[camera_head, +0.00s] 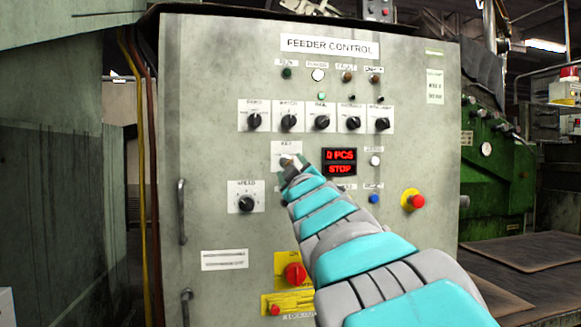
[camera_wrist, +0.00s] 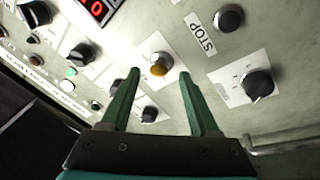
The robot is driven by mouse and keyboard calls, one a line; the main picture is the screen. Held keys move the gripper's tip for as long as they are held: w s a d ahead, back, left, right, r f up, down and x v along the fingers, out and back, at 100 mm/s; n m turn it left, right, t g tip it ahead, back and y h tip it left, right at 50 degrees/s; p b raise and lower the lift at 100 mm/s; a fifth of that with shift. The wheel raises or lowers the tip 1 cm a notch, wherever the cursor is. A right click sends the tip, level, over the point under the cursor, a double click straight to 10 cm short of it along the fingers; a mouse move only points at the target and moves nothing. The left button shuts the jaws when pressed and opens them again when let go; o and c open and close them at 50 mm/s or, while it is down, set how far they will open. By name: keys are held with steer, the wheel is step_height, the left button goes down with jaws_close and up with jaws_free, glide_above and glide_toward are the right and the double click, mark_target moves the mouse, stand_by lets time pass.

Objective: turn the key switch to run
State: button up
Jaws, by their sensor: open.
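The key switch (camera_head: 286,160) is on a white plate marked KEY on the grey feeder control panel, partly hidden by my gripper in the head view. In the wrist view the key switch (camera_wrist: 160,64) shows as a round, brass-coloured piece on its white plate. My gripper (camera_head: 292,168) is at the plate in the head view. In the wrist view my gripper (camera_wrist: 162,80) is open, with one green finger on each side of the line to the key switch. Nothing is held. I cannot tell whether the fingertips reach around the key.
A row of black knobs (camera_head: 289,122) sits above the key, and a speed knob (camera_head: 246,203) is at lower left. A red emergency button (camera_head: 415,201) projects at right. A red rotary switch (camera_head: 294,273) is below. A handle (camera_head: 182,211) runs along the left edge.

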steer(key=v, duration=0.6)
steer(key=shift+s, duration=0.1)
steer(key=s+d+f+m+g+h+p, duration=0.3)
steer(key=s+d+f+m+g+h, duration=0.15)
steer(key=d+f, duration=0.5)
steer(key=s+d+f+m+g+h+p, duration=0.25)
steer(key=s+d+f+m+g, duration=0.2)
steer(key=d+f, duration=0.5)
steer(key=s+d+f+m+g+p, duration=0.1)
steer(key=s+f+m+g+p, duration=0.15)
steer(key=s+f+g, duration=1)
steer(key=s+f+p, duration=0.1)
steer(key=s+f, duration=0.1)
steer(key=s, duration=0.9)
steer(key=s+a+f+y+p, duration=0.1)
steer(key=s+f, duration=0.2)
steer(key=s, duration=0.8)
steer(key=shift+s+a+m+g, duration=0.35)
steer(key=shift+f, duration=0.1)
